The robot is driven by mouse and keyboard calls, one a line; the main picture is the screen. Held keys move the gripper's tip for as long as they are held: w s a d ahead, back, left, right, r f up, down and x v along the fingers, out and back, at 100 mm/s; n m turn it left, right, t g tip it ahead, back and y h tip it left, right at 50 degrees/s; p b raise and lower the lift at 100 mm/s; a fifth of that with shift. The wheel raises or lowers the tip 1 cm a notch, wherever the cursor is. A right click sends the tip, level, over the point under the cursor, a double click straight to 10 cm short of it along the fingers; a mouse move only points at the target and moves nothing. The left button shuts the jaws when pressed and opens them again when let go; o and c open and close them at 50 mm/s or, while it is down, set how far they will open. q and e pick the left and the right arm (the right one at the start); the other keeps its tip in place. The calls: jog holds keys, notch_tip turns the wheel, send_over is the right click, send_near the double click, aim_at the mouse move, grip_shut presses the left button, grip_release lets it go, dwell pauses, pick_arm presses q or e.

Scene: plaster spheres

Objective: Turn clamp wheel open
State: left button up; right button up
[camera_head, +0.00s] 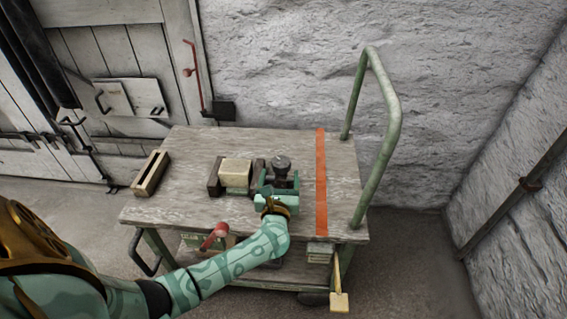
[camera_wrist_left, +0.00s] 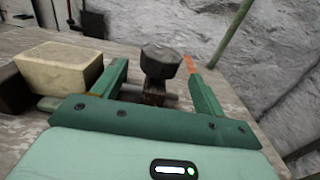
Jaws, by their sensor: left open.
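The clamp wheel (camera_head: 281,162) is a dark, faceted knob on top of a clamp on the cart. In the left wrist view, the wheel (camera_wrist_left: 161,62) stands on a short dark stem (camera_wrist_left: 153,92) between and beyond my green fingers. My left gripper (camera_head: 279,181) is open at the near side of the clamp, one finger to each side of the wheel. I see no finger clearly touching it. A cream block (camera_head: 236,172) sits left of the wheel, beside a dark brown jaw (camera_head: 214,181). My arm and gripper hide the clamp's near side.
The clamp is on a worn wooden cart top (camera_head: 185,150). A slotted wooden block (camera_head: 150,173) lies at its left. An orange strip (camera_head: 321,185) crosses the top on the right, before a green handrail (camera_head: 393,125). A red-ended lever (camera_head: 213,236) shows at the near edge.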

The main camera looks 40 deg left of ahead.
aim_at(282, 161)
pick_arm(q)
jog(key=b+x, duration=0.1)
jog(key=x, duration=0.5)
jog(key=shift+w+a+f+b, duration=0.1)
jog(key=shift+f+b, duration=0.05)
jog(key=shift+b, duration=0.15)
jog(key=shift+w+a, duration=0.2)
jog(key=shift+w, duration=0.15)
jog(key=c, duration=1)
